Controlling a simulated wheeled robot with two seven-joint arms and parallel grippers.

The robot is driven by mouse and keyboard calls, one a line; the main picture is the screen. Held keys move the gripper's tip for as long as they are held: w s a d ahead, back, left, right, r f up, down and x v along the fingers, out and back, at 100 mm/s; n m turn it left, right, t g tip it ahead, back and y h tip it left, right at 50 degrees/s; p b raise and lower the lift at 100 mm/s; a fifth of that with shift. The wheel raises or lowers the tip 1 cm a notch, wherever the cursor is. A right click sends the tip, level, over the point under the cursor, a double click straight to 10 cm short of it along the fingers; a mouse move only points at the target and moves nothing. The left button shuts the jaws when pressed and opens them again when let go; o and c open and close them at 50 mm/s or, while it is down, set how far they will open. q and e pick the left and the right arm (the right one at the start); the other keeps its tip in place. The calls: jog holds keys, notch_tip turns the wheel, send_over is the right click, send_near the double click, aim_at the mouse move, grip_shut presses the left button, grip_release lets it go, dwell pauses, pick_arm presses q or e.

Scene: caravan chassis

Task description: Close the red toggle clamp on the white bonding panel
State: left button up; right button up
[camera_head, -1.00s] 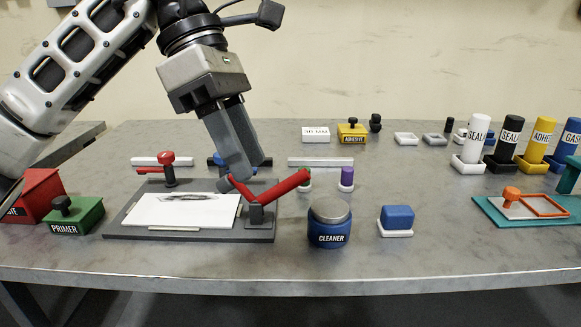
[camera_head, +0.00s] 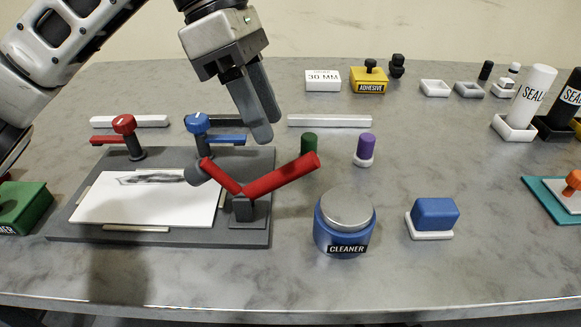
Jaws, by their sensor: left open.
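The red toggle clamp (camera_head: 282,177) stands on a dark block at the right edge of the grey base board. Its long handle slants up to the right, and its shorter arm reaches up-left over the panel to a grey pad. The white bonding panel (camera_head: 120,207) lies on the board with a dark smear near its far edge. My left gripper (camera_head: 263,136) is open and empty, pointing down behind the clamp handle, apparently above it and apart from it. My right gripper is out of view.
A red knob clamp (camera_head: 124,125) and a blue knob clamp (camera_head: 197,124) stand at the board's far edge. The blue cleaner jar (camera_head: 345,230) is close right of the handle. A purple-capped piece (camera_head: 365,148) and blue block (camera_head: 435,214) stand farther right.

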aim_at(291, 172)
pick_arm(q)
jog(key=x, duration=0.9)
jog(key=shift+r, duration=0.1)
grip_shut()
